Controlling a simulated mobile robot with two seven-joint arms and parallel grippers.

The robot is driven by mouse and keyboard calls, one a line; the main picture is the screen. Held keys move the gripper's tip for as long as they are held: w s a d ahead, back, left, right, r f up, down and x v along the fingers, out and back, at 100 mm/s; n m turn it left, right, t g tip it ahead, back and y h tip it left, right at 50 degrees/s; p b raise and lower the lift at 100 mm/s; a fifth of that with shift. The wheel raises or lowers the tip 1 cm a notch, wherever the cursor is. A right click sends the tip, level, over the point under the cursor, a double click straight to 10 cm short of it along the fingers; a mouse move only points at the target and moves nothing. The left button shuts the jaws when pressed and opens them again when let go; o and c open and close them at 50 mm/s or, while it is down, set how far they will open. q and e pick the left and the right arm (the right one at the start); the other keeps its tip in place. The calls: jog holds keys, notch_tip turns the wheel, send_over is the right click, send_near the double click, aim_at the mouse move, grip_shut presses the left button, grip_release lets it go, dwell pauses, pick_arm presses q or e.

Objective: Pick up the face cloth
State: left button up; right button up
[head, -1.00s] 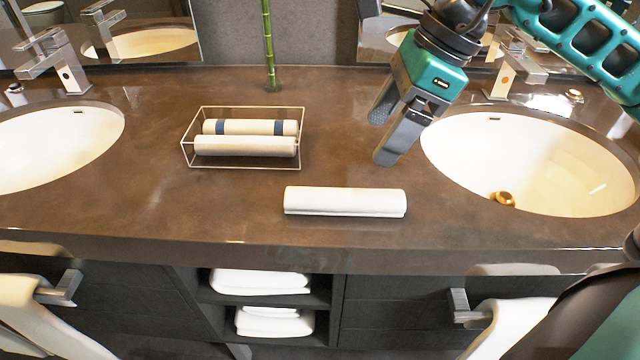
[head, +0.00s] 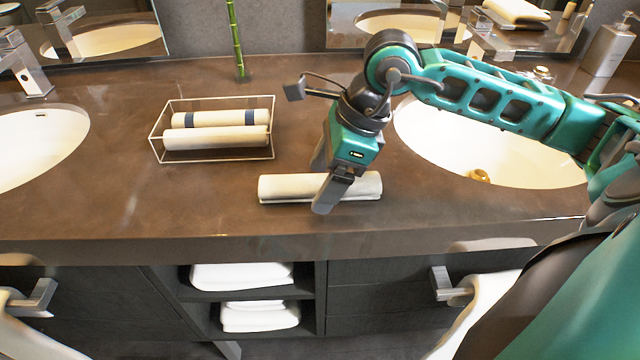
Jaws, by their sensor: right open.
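The face cloth, a white rolled cloth (head: 290,188), lies on the brown counter (head: 200,215) near its front edge. My right gripper (head: 319,186) is above the roll, pointing down, with its fingers apart. One finger is on the near side of the roll and the other toward its far side. The fingers hide part of the roll right of its middle. I cannot tell whether they touch it. My left gripper is not in view.
A wire basket (head: 152,150) with two more rolled cloths, one with blue bands, stands left of the roll. Sinks lie left (head: 40,150) and right (head: 480,150). A green bamboo stalk (head: 236,40) stands behind. A soap dispenser (head: 607,48) is at far right.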

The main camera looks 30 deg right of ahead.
jog(key=c, duration=1.1)
jog(key=shift+r, duration=0.1)
